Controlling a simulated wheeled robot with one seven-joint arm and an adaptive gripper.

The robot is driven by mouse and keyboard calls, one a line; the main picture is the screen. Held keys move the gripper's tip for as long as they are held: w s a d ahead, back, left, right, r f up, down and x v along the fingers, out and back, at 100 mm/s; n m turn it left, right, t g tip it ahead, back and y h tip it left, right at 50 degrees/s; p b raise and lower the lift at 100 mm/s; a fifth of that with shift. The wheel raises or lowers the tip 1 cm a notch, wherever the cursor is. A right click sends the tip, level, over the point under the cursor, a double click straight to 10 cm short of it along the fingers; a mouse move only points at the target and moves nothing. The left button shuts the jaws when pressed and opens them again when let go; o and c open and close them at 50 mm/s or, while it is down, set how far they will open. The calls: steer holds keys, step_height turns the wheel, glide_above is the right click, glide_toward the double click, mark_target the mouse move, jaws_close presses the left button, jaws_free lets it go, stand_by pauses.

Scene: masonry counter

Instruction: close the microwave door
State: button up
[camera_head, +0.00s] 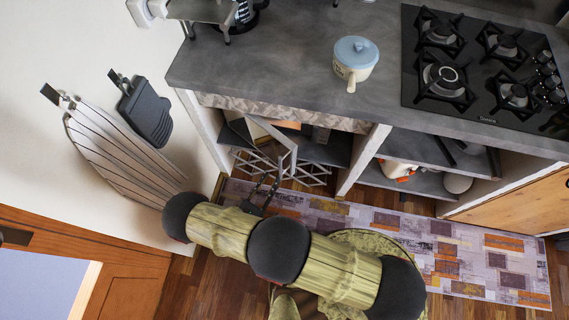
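I cannot pick out a microwave or its door for certain in this view. My gripper (262,194) is a small dark shape beyond my yellow and black arm, in front of the open shelf space under the counter. Its fingers are too small and dark to tell open from shut. Nothing is clearly seen held in it.
The grey counter (290,50) carries a lidded pot (354,60) and a gas hob (480,70). Below are a folding rack (285,168) and open shelves (440,150). A patterned rug (460,255) covers the floor. An ironing board (125,155) hangs on the left wall.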

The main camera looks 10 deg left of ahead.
mark_target(280, 166)
steer(key=shift+b+x, duration=0.9)
steer(key=shift+x, duration=3)
steer(key=shift+c, duration=1.1)
steer(key=c, duration=0.4)
jaws_close()
